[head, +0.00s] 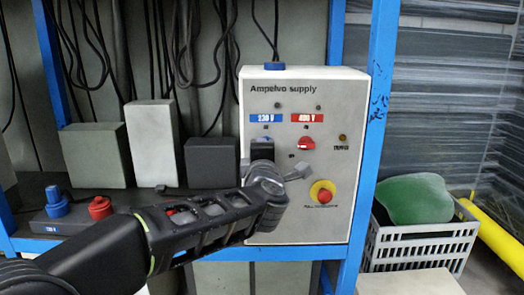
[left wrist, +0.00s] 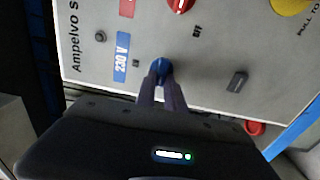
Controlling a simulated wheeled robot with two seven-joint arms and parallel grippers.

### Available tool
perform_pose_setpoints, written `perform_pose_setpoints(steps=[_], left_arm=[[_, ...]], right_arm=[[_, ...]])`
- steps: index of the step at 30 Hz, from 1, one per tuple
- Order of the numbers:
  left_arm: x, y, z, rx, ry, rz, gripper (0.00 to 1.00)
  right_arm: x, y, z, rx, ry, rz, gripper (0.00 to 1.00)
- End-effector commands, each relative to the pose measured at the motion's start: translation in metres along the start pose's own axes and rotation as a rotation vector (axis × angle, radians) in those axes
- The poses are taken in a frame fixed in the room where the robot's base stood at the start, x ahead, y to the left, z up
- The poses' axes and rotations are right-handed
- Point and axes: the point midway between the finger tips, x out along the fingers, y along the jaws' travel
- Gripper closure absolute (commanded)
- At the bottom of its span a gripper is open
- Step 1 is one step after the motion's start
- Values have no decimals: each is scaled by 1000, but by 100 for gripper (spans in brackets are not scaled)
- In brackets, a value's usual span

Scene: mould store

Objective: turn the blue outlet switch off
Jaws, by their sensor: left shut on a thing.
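The blue outlet switch (left wrist: 161,66) sits on the white Ampelvo supply box (head: 335,100), beside the blue 230 V label (left wrist: 121,57). In the left wrist view my left gripper (left wrist: 160,82) is shut on this switch, one finger on each side. In the head view my left gripper (head: 262,150) is in front of the panel and covers most of the switch; only a little blue shows above it. The switch's exact angle is hard to tell. My right gripper is not in view.
A red switch (head: 306,143) sits right of the blue one under a red 400 V label (head: 307,118). A red stop button (head: 324,195) on yellow is lower right. A dark lever (left wrist: 237,80) sticks out nearby. Blue shelf posts (head: 376,110) flank the box. A grey crate (head: 415,242) stands right.

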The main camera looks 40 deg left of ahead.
Motion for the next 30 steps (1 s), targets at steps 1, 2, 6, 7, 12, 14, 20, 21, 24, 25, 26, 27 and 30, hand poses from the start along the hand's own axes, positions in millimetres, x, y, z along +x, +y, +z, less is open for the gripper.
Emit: perform_pose_setpoints(steps=[1,2,6,7,12,14,20,21,24,25,26,27,30], left_arm=[[0,-1,0,-2,0,-2,100],[0,-1,0,-2,0,-2,100],[0,-1,0,-2,0,-2,78],[0,-1,0,-2,0,-2,76],[0,0,0,-1,0,-1,65],[0,0,0,-1,0,-1,65],[-2,0,0,0,0,0,65],[-3,1,0,-1,0,0,65],[-12,2,0,-1,-1,1,65],[-16,2,0,-1,-1,1,65],[-21,2,1,-1,-2,0,65],[-27,2,1,-1,-2,1,65],[-44,2,0,-1,-2,1,65]], right_arm=[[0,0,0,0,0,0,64],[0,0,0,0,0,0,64],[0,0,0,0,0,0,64],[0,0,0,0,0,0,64],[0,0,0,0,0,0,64],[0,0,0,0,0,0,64],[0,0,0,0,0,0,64],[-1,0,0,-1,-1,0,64],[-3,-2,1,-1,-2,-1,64],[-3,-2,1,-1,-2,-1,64],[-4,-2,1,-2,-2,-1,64],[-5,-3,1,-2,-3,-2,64],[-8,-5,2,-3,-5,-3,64]])
